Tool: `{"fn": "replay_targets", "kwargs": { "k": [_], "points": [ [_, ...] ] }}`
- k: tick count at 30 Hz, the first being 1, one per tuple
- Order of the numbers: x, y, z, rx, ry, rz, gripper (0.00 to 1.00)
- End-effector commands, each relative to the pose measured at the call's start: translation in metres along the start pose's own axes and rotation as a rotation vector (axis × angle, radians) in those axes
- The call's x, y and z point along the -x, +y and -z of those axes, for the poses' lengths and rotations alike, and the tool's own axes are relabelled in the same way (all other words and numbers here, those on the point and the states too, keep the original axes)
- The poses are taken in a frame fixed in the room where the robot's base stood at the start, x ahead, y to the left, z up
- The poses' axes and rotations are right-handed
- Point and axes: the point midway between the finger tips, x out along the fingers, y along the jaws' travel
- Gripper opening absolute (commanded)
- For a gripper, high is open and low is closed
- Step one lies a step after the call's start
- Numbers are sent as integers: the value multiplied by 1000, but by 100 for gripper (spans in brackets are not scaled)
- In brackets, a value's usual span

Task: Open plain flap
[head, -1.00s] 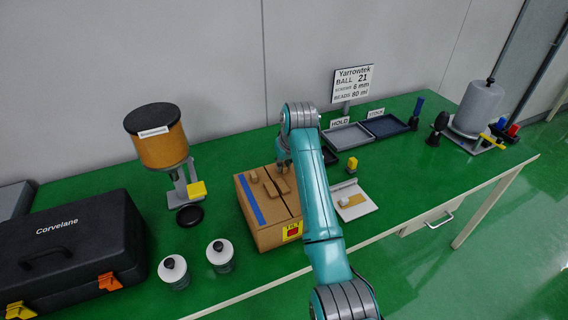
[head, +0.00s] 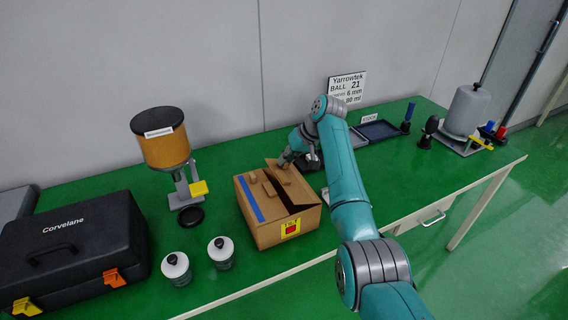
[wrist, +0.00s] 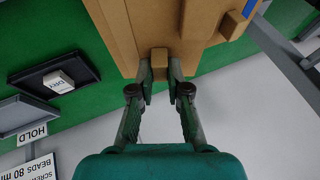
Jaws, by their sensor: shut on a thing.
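The brown cardboard box (head: 268,232) stands on the green table, with a blue strip on its left flap (head: 249,199) and a yellow and red label on its front. Its plain flap (head: 292,184) is tilted up, with a dark gap beside it. My gripper (head: 284,163) is at the back of the box. In the wrist view my gripper (wrist: 160,76) is shut on a small brown tab (wrist: 159,58) at the cardboard edge. The fingers partly cover the tab, and my arm hides part of the table to the right of the box.
A hopper with an orange body (head: 165,148) stands behind left of the box. A dark tray (wrist: 56,78) with a white block lies near the gripper. A grey cylinder (head: 465,108) stands far right.

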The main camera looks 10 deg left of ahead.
Motion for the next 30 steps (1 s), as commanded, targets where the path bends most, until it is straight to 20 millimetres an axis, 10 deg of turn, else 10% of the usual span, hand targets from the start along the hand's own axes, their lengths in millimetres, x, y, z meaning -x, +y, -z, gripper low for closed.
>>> {"fn": "replay_targets", "kwargs": {
  "k": [29,30],
  "points": [
    [9,7,4,-95,0,230,0],
    [9,7,4,-95,0,230,18]
  ]
}}
